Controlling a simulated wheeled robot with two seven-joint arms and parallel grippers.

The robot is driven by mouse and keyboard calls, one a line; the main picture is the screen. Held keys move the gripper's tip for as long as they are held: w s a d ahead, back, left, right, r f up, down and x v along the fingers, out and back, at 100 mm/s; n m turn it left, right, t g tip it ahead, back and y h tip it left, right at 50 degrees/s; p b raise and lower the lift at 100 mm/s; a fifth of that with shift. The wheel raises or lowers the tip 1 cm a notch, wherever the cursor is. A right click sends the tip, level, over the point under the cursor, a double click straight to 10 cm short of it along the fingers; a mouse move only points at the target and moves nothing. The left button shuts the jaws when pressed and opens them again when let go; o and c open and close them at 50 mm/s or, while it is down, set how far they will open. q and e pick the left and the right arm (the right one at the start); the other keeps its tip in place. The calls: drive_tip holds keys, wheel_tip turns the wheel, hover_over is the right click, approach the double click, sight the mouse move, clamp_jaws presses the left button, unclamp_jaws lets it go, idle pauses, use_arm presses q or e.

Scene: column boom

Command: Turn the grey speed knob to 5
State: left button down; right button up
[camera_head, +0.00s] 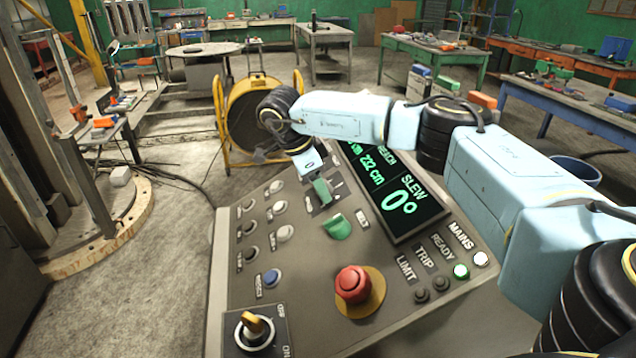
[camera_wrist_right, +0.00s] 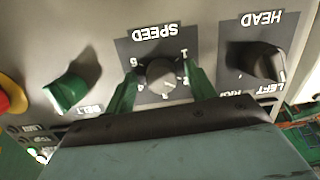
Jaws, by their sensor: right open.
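The grey speed knob (camera_wrist_right: 161,75) is a round knob on a dark plate with upside-down SPEED lettering in the right wrist view. The 5 is at the upper left of its dial and the 1 at the upper right. I cannot tell which number it points to. My right gripper (camera_wrist_right: 162,80) is open, with one green finger on each side of the knob; contact is unclear. In the head view my right gripper (camera_head: 321,191) is down at the sloped console (camera_head: 314,262) and hides the knob. My left gripper is not in view.
A green BELT knob (camera_wrist_right: 73,92) and a black HEAD knob (camera_wrist_right: 257,61) flank the speed knob. The console also carries a red mushroom button (camera_head: 353,284), a key switch (camera_head: 254,328), several round buttons and a display (camera_head: 394,195).

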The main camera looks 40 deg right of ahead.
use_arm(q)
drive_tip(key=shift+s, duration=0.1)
use_arm(e)
drive_tip(key=shift+c, duration=0.8)
drive_tip(key=c, duration=0.8)
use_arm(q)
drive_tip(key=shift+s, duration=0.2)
